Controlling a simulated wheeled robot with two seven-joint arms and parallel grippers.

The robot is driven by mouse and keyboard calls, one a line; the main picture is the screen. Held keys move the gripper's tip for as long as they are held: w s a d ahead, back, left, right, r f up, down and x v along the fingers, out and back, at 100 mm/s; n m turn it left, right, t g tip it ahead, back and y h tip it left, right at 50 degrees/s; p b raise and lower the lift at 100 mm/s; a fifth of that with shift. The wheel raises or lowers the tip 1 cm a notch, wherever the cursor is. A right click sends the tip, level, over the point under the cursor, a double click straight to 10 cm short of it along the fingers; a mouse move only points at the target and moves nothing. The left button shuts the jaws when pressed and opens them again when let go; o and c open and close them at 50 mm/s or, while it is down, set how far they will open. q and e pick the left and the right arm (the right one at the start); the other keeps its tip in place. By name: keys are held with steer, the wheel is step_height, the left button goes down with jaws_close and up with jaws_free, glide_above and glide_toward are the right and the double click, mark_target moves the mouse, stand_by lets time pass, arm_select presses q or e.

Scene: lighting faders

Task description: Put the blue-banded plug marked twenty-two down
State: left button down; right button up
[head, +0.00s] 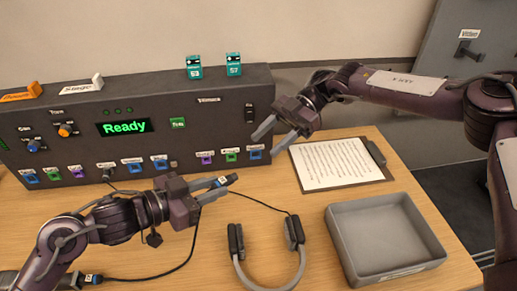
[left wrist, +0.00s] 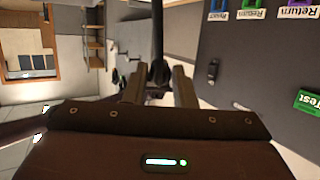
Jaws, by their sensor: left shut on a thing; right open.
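My left gripper (head: 213,189) is shut on a dark plug (head: 223,181) with a pale and blue mark, held over the table in front of the console. Its number is too small to read. In the left wrist view the dark plug (left wrist: 158,74) sits between the two fingers, with its dark line running up out of view. Another plug (head: 92,279) with a white and blue mark lies at the lower left on a black cable, partly hidden by my arm. My right gripper (head: 275,142) is open and empty by the console's right end.
The dark console (head: 120,105) has a green "Ready" display and a row of coloured sockets. A grey tray (head: 345,262), headphones (head: 240,275) and a clipboard (head: 335,165) lie at the right.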

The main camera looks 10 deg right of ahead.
arm_select(q)
steer(key=shift+a+g, duration=0.1)
steer(key=shift+g, duration=0.2)
steer(key=shift+a+m, duration=0.25)
steer(key=shift+m, duration=0.25)
arm_select(e)
steer(key=m+t+h, duration=0.4)
steer(key=t+h, duration=0.2)
steer(key=h, duration=0.2)
glide_toward(223, 183)
arm_select(q)
steer(key=a+m+g, duration=0.1)
steer(key=g, duration=0.1)
steer(key=s+a+m+g+h, duration=0.1)
steer(key=m+g, duration=0.1)
steer(key=g, duration=0.1)
steer(key=shift+a+m+h, duration=0.15)
steer(key=shift+m+h, duration=0.15)
arm_select(e)
steer(key=x, duration=0.9)
steer(key=shift+s+a, duration=0.15)
steer(key=shift+s, duration=0.2)
